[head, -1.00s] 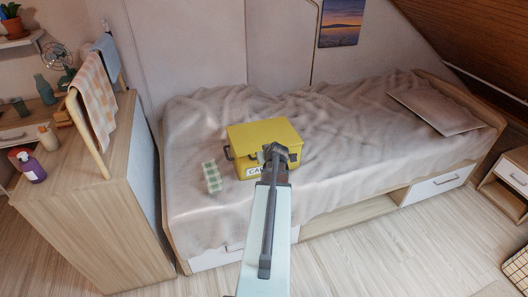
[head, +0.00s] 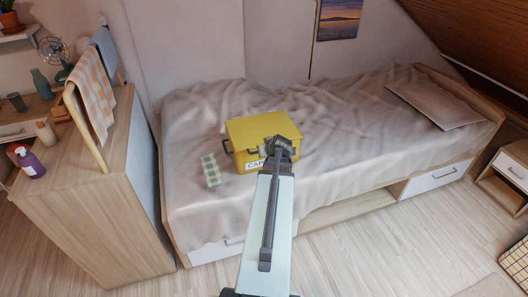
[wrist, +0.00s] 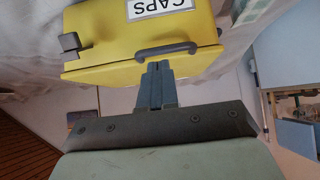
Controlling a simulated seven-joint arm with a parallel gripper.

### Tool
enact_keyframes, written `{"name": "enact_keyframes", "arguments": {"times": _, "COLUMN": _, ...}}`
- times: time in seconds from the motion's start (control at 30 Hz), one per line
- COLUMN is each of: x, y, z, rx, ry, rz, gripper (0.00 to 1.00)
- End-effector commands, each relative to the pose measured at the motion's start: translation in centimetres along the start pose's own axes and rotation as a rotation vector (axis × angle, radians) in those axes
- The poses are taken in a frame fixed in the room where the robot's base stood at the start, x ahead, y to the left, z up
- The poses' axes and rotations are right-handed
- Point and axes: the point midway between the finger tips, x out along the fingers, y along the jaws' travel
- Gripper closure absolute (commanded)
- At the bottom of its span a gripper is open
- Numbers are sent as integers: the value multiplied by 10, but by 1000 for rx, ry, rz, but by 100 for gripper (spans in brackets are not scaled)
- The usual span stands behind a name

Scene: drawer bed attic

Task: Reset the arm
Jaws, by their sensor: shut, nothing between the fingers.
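My gripper (wrist: 158,72) is shut and empty in the wrist view. Its fingertips appear close to the dark handle (wrist: 168,50) of a yellow box; I cannot tell whether they touch it. In the head view my arm reaches up from the bottom and its end covers the box's lower right part, so the fingers are hidden there. The yellow box (head: 258,130) is closed and stands on the bed, with a white label reading "CAPS" in the wrist view (wrist: 155,8).
A green checked piece (head: 210,170) lies left of the box. A wooden cabinet (head: 90,220) with a bottle (head: 31,163) and cloth stands left.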

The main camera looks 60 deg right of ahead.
Motion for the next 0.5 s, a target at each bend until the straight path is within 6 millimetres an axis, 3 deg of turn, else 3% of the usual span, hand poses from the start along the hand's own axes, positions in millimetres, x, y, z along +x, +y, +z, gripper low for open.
{"name": "enact_keyframes", "arguments": {"times": 0.03, "x": -10, "y": 0, "z": 0, "rx": 0, "ry": 2, "rz": 2, "gripper": 100}}
{"name": "enact_keyframes", "arguments": {"times": 0.2, "x": -24, "y": 0, "z": 0, "rx": 0, "ry": 1, "rz": 1, "gripper": 100}}
{"name": "enact_keyframes", "arguments": {"times": 0.5, "x": -24, "y": 0, "z": 0, "rx": 49, "ry": -1, "rz": -1, "gripper": 100}}
